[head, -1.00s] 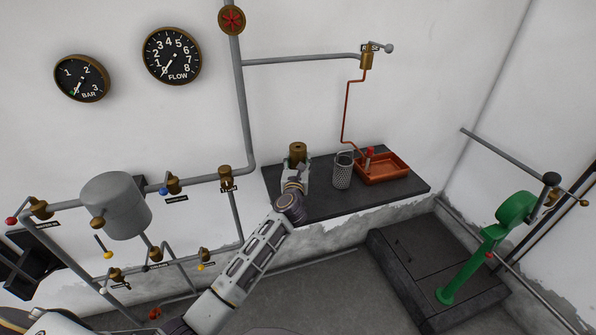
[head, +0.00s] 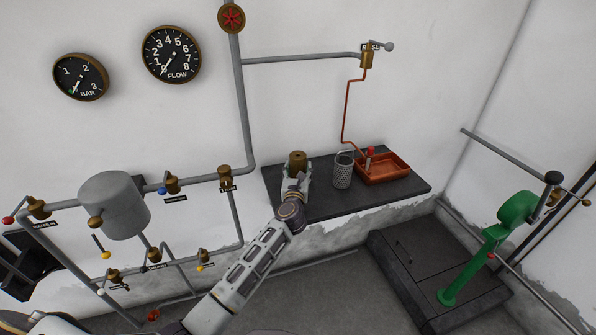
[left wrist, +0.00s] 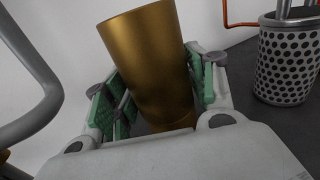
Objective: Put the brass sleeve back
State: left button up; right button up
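The brass sleeve (head: 298,159) is upright at the left part of the dark bench, and its foot is hidden by my gripper in the head view. My left gripper (head: 297,178) has one finger on each side of it. In the left wrist view the sleeve (left wrist: 155,65) stands between the green finger pads, slightly tilted against them. The fingers of my left gripper (left wrist: 158,98) look spread, with the pads very close to the sleeve. Light contact cannot be ruled out. My right gripper is not in view.
A perforated metal basket (head: 343,171) stands just right of the sleeve on the bench (head: 320,206). An orange tray (head: 383,169) lies further right. Pipes with valves and a grey tank (head: 115,206) are on the left wall. A green pedestal (head: 478,255) stands at right.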

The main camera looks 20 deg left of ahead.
pick_arm(q)
jog(key=shift+o, duration=0.6)
jog(key=shift+r, duration=0.1)
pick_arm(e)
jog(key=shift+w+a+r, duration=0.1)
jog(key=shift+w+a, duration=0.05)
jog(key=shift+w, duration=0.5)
